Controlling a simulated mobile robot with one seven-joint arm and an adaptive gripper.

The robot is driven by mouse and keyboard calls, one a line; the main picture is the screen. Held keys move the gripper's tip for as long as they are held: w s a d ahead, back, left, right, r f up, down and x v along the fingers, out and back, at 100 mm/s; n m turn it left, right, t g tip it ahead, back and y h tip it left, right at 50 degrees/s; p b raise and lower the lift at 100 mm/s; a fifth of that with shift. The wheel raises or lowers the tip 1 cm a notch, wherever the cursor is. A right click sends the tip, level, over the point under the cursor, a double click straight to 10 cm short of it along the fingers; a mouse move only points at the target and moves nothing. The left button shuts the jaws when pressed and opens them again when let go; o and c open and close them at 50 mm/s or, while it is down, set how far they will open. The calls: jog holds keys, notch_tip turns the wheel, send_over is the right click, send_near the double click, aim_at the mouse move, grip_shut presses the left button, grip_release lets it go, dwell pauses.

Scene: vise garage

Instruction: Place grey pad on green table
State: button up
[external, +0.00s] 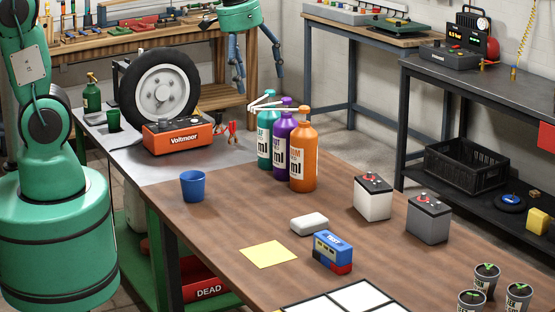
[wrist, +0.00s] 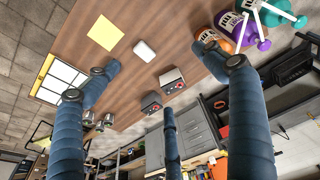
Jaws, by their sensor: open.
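A small pale grey-white block (external: 309,223), the closest match to a grey pad, lies flat on the brown tabletop (external: 230,220) between a yellow sheet and the batteries. It also shows in the wrist view (wrist: 144,51), between my spread fingers. The long table has a brown wood top, a grey surface (external: 125,160) at its left end and green legs and frame (external: 151,232). No table with a green top shows. My gripper (external: 260,82) is open and empty, high above the far side of the table, well away from the block.
A yellow sheet (external: 268,254) and a blue-red box (external: 333,251) lie close to the block. Two batteries (external: 374,197) stand to its right, three tall bottles (external: 303,157) behind. A blue cup (external: 194,186), an orange Voltmoor unit (external: 178,136) and a tyre (external: 160,92) stand left.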

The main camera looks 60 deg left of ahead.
jog(key=w+d+f+g, duration=0.1)
jog(key=w+d+f, duration=0.55)
jog(key=f, duration=0.35)
jog(key=g, duration=0.2)
send_over(312, 221)
notch_tip(312, 221, down, 11)
jog(key=shift+f+p, duration=0.1)
jog(key=shift+p, duration=0.35)
jog(key=shift+f, duration=0.1)
jog(key=shift+f+b, duration=0.75)
jog(key=shift+f, duration=3.45)
jog(key=shift+f+b, duration=0.7)
jog(key=shift+f, duration=1.9)
